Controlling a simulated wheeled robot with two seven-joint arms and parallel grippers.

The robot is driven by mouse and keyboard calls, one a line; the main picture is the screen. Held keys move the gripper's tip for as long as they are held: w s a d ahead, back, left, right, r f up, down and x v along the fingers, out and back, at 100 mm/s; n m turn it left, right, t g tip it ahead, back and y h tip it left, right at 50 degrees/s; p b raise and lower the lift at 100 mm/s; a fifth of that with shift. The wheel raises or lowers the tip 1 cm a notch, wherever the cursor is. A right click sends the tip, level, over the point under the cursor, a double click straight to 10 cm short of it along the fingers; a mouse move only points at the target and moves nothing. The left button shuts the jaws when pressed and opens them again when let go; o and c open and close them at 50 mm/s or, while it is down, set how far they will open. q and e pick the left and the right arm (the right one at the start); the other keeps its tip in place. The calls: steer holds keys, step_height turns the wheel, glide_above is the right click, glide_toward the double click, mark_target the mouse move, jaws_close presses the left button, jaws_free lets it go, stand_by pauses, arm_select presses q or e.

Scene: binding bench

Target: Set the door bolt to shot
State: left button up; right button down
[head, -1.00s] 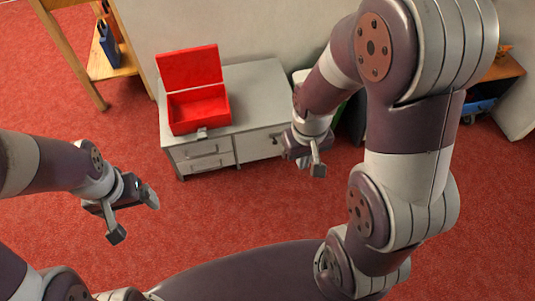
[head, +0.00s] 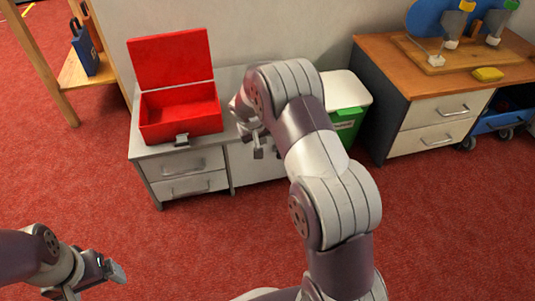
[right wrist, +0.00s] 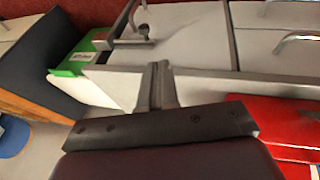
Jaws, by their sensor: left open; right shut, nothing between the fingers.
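The grey cabinet (head: 150,172) stands against the wall, with a plain pale door (head: 252,168) to the right of its drawers. In the right wrist view a small dark metal fitting (right wrist: 132,43) with a short knob lies on the door front (right wrist: 185,22); it looks like the bolt, but its setting cannot be told. My right gripper (head: 258,150) is shut and empty in front of the cabinet's upper right part; its fingers (right wrist: 156,88) show apart from the fitting. My left gripper (head: 92,284) is open and empty over the carpet at lower left, partly cut off.
An open red box (head: 182,122) stands on the cabinet top. A white-lidded green bin (head: 345,122) is close beside the door's right side. A wooden-topped drawer desk (head: 425,88) stands further right. The red carpet in front is clear.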

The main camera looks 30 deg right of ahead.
steer(key=shift+f, duration=0.1)
steer(key=s+d+b+x, duration=0.1)
steer(key=d+b+x, duration=0.1)
steer(key=b+x, duration=0.6)
steer(key=x, duration=0.4)
steer(key=shift+f+b, duration=0.4)
steer(key=shift+d, duration=0.15)
